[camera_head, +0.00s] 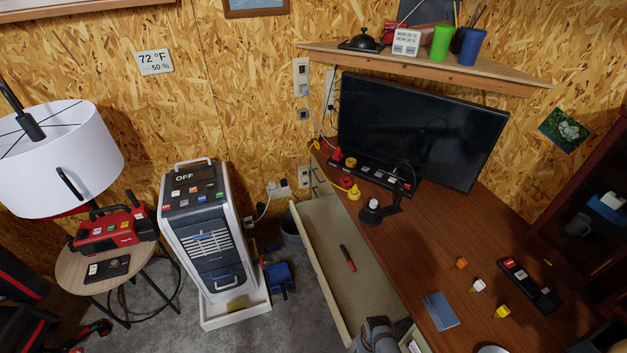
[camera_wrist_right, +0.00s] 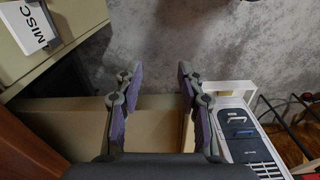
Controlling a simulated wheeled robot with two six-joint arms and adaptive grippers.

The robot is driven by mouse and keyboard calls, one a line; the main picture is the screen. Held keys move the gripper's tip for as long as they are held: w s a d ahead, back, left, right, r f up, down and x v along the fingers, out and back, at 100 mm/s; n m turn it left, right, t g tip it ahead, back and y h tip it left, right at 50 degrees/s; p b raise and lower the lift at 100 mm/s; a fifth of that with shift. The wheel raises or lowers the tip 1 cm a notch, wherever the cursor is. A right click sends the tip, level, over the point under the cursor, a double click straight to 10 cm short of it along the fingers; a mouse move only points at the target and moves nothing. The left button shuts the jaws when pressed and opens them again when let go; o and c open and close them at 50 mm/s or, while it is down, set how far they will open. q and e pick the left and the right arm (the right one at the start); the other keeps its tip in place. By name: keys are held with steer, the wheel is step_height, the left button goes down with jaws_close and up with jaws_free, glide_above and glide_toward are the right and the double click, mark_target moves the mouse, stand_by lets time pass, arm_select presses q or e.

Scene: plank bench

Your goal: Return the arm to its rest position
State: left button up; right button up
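My right gripper (camera_wrist_right: 156,78) is open and empty in the right wrist view, with its two purple-padded fingers spread apart. It is over the front part of the open drawer (camera_wrist_right: 150,130), and grey floor shows past the fingertips. In the head view, a grey part of my right arm shows at the bottom edge, at the near end of the drawer (camera_head: 318,232). A red and black pen-like thing (camera_head: 348,258) lies in the drawer. My left arm and gripper do not show in either view.
The desk (camera_head: 400,250) right of the drawer holds a monitor (camera_head: 420,130), a small dark lamp (camera_head: 374,213), a blue card stack (camera_head: 440,311) and small blocks. A portable appliance (camera_head: 205,235) stands left of the drawer. A MISC-labelled cabinet (camera_wrist_right: 25,25) is close by.

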arm_select(q)
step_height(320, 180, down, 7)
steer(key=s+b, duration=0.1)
steer(key=b, duration=0.5)
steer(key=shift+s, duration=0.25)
arm_select(e)
steer(key=s+d+f+m, duration=0.1)
steer(key=s+d+f, duration=0.2)
steer(key=s+f, duration=0.3)
steer(key=s+d+f, duration=0.4)
steer(key=s+f, duration=0.2)
steer(key=s, duration=0.5)
steer(key=s+d+f+m+t, duration=0.1)
steer(key=s+d+f, duration=0.3)
steer(key=s, duration=0.5)
steer(key=shift+f+m+h, duration=0.3)
steer(key=shift+f+h, duration=0.1)
steer(key=shift+f, duration=0.8)
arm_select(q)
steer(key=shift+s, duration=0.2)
arm_select(e)
steer(key=shift+s, duration=0.1)
